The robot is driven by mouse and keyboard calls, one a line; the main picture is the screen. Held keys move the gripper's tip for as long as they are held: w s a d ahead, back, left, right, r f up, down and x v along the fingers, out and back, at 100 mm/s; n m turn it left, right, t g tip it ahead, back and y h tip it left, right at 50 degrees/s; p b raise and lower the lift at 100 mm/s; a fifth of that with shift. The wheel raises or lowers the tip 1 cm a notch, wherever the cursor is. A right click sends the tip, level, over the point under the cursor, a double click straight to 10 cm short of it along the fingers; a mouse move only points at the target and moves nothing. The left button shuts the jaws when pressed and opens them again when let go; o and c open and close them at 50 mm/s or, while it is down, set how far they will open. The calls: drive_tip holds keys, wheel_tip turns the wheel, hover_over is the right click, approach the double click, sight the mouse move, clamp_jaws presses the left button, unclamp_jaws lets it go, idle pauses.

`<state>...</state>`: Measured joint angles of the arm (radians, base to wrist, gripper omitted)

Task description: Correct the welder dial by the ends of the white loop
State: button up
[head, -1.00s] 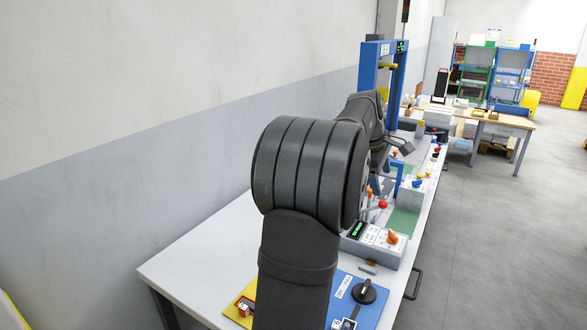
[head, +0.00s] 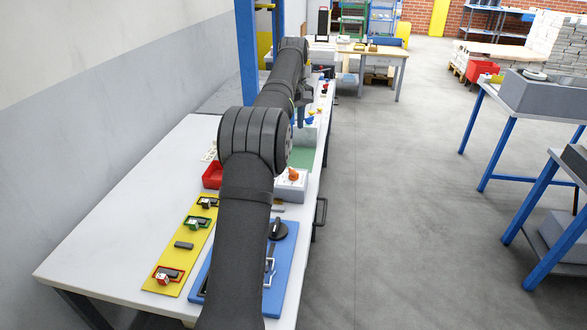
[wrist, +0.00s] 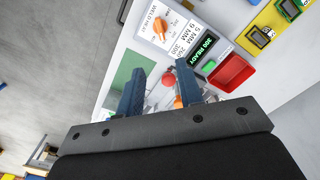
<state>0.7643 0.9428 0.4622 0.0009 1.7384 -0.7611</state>
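The welder dial is an orange knob (wrist: 158,30) on a white panel (wrist: 186,12) marked WELD HEAT, at the top of the wrist view. In the head view the orange dial (head: 293,174) shows just right of my arm's elbow. Beside it a dark display (wrist: 207,44) shows green text that looks like 200 READY.
A red bin (wrist: 232,72) and a green button (wrist: 208,66) lie right of the fingers. A yellow board (head: 182,262) and a blue board (head: 290,262) with small fixtures lie on the near bench. The left bench top (head: 120,215) is clear. Open floor (head: 400,230) lies to the right.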

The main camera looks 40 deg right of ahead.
sight(294, 170)
wheel_tip(294, 170, down, 17)
drive_tip(key=shift+r, duration=0.1)
idle(0.3)
clamp_jaws()
